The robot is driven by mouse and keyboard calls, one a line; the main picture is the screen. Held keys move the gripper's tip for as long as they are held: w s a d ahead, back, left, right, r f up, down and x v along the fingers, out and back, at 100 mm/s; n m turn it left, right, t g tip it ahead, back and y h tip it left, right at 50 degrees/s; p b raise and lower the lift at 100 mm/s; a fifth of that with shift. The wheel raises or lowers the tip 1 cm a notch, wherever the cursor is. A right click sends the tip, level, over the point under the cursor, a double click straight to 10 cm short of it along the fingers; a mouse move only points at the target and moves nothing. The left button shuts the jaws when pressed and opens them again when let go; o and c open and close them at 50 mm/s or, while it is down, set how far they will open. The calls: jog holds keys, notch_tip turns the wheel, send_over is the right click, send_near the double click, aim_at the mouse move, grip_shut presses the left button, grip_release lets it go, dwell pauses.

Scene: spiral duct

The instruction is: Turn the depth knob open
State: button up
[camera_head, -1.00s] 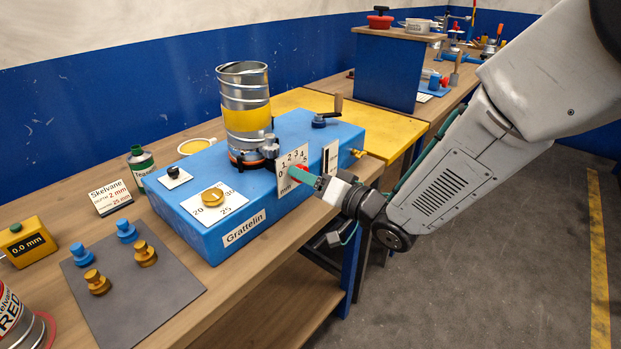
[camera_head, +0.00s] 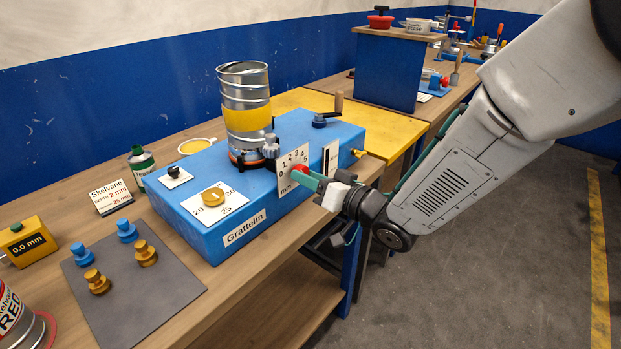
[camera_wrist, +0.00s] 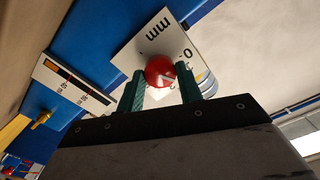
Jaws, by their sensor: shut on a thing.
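The depth knob is a red round knob (camera_head: 301,170) on the white 0-to-5 mm dial plate (camera_head: 285,186), on the front face of the blue Grattelin machine (camera_head: 207,242). My gripper (camera_head: 312,179) reaches it from the right, with its green fingers at the knob. In the wrist view the red knob (camera_wrist: 160,71) sits between the two green fingers (camera_wrist: 163,88), which are shut on it. A small white mark shows on the knob's face. The dial plate (camera_wrist: 150,38) is behind it, with "mm" and 0 readable; its other numbers are hidden there.
A yellow knob (camera_head: 213,196) on a 20-25-30 plate and a metal duct (camera_head: 246,105) are on the machine's top. A Skelvane card (camera_head: 111,196) reads depth 2 mm. A grey mat (camera_head: 135,290) holds blue and brass pieces. Floor to the right is clear.

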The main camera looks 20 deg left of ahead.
jog(key=shift+f+n, duration=0.1)
jog(key=shift+n, duration=15.4)
jog(key=o, duration=1)
